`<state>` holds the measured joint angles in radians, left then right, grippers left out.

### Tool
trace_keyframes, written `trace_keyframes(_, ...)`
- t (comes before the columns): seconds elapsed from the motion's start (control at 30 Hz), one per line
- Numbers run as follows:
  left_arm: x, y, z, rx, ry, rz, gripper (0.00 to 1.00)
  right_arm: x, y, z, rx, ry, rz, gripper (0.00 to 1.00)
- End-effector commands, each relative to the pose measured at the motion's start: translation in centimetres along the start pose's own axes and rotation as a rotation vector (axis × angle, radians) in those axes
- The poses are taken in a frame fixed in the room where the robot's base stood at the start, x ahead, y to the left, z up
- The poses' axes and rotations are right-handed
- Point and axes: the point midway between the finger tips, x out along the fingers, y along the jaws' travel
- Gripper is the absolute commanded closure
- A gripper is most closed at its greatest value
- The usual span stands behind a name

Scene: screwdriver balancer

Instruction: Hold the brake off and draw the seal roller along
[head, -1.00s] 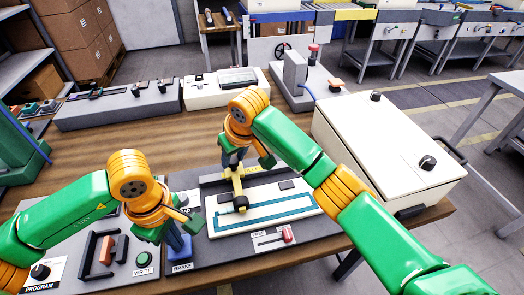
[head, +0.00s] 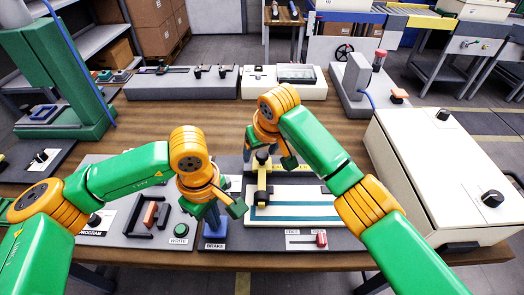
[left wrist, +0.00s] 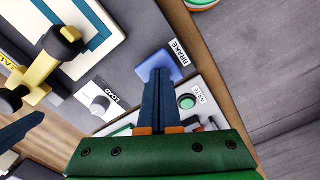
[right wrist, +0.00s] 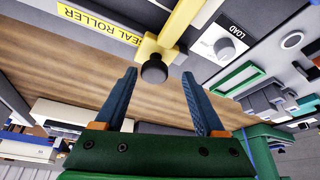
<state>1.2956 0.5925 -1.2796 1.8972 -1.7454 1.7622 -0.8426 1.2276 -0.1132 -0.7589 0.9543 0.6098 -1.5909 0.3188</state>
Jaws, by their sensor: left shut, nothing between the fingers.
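The blue brake block (head: 215,229) sits in front of my left gripper (head: 212,207). The left wrist view shows my left gripper (left wrist: 158,75) shut and empty, its tips over the blue brake block (left wrist: 168,64); whether they press it down I cannot tell. The yellow seal roller (head: 262,186) with a black knob stands at the left end of the white panel with a teal track (head: 300,212). In the right wrist view the knob (right wrist: 154,69) lies between the spread fingers of my right gripper (right wrist: 160,75), which is open; contact is not visible.
A red slider (head: 321,239) marked FREE is in front of the panel. The LOAD knob (right wrist: 225,48) and green WRITE button (head: 180,230) are near the brake. A large white box (head: 440,165) stands at the right. Bare wood (head: 200,125) lies behind the panel.

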Motion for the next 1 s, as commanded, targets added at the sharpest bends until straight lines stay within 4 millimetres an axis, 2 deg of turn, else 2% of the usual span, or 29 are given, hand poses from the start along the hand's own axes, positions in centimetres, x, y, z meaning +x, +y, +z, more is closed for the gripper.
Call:
trace_keyframes(0.17,0.4,-0.3,0.0,0.001,0.0,-0.015,1.0,0.1,0.1,0.1,0.001,-0.002,0.002,0.29)
trace_keyframes(0.27,0.4,-0.3,0.0,0.001,0.001,-0.015,1.0,-0.9,0.1,0.0,0.0,0.001,0.002,0.29)
trace_keyframes(0.5,0.4,-0.3,-0.1,0.0,0.002,-0.015,1.0,-7.5,0.1,0.0,-0.001,0.006,0.002,0.29)
trace_keyframes(0.6,0.4,-0.3,-0.1,0.0,0.002,-0.015,1.0,-9.9,0.1,0.1,-0.001,0.005,0.002,0.29)
trace_keyframes(0.7,0.4,-0.3,-0.1,-0.001,0.003,-0.015,1.0,-11.4,0.2,0.1,0.0,0.005,0.004,0.29)
trace_keyframes(1.0,0.4,-0.3,-0.1,-0.001,0.003,-0.015,1.0,-12.1,0.1,0.2,0.0,0.001,0.001,0.29)
